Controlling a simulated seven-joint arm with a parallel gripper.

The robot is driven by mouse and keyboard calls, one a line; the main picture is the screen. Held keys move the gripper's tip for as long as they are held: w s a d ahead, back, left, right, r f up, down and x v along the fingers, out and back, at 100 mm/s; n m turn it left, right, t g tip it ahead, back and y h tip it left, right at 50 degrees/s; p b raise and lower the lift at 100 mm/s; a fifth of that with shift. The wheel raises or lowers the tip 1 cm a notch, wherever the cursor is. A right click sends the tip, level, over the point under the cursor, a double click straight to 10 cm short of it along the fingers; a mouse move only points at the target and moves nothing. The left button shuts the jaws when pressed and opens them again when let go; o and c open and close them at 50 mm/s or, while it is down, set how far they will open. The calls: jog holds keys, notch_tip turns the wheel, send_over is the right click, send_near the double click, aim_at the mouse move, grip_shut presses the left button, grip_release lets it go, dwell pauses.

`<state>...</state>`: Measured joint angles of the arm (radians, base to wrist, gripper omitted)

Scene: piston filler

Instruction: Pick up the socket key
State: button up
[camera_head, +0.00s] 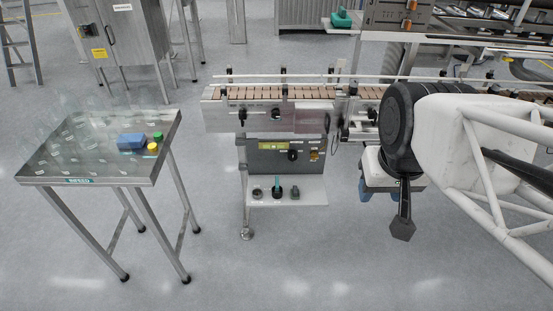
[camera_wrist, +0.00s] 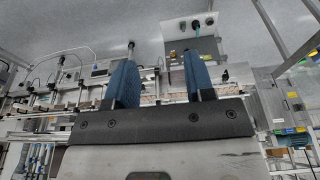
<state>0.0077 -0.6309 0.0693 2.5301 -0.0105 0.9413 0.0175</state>
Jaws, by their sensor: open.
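A small pale shelf (camera_head: 312,198) juts out below the conveyor's control panel in the head view.
The conveyor (camera_head: 268,95) runs behind and above the shelf. A steel table (camera_head: 75,160) at left holds a blue box (camera_head: 131,142) and yellow and green round things. A steel cabinet (camera_head: 130,40) and a ladder (camera_head: 18,50) stand at the back. Floor between table and shelf is clear.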

jog(key=w, duration=0.1)
jog(key=g, duration=0.3)
send_over(277, 181)
notch_tip(277, 181, down, 56)
jog(key=shift+d+r, duration=0.15)
jog(key=shift+f, duration=0.35)
jog(key=shift+f, duration=1.25)
